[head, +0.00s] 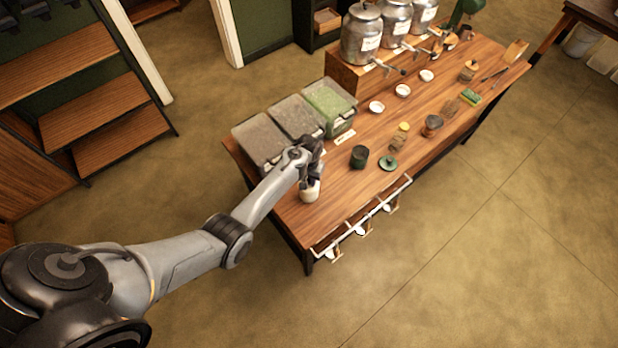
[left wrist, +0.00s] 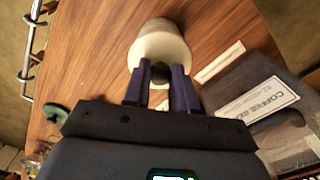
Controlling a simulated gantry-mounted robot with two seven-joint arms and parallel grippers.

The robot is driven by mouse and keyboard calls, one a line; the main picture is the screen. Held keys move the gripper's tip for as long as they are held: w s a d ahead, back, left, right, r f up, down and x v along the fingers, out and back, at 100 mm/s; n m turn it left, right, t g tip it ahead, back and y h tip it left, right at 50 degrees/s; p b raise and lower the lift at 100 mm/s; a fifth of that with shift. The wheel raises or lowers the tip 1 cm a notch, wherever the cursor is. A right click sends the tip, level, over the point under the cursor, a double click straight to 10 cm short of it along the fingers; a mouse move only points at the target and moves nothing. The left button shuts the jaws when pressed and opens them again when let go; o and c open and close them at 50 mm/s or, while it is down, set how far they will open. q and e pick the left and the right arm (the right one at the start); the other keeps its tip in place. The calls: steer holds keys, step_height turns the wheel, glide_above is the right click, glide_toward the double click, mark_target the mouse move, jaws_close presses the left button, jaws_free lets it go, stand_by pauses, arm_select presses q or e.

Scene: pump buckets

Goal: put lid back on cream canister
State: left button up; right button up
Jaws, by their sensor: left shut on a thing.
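The cream canister (head: 309,191) stands near the left end of the wooden table, and its pale body shows in the left wrist view (left wrist: 160,30). My left gripper (head: 309,176) is directly above it, pointing down. In the left wrist view my left gripper (left wrist: 161,80) has its fingers closed around a dark knob (left wrist: 160,70) on the pale lid (left wrist: 157,57), over the canister's top. I cannot tell whether the lid rests on the rim or is slightly above it. My right gripper is not in view.
Lidded bins (head: 295,117) stand behind the canister. A dark green canister (head: 359,156) and a green lid (head: 388,163) are to its right. A rail (head: 362,216) with hanging scoops runs along the front edge. Metal dispensers (head: 362,35) stand at the back.

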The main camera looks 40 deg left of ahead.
arm_select(q)
steer(key=shift+f, duration=0.25)
stand_by(0.6)
steer(key=o, duration=1.3)
steer(key=shift+c, duration=0.2)
step_height(320, 180, up, 3)
steer(key=p, duration=0.3)
steer(key=shift+r+p, duration=0.7)
steer(key=shift+r, duration=0.55)
jaws_close()
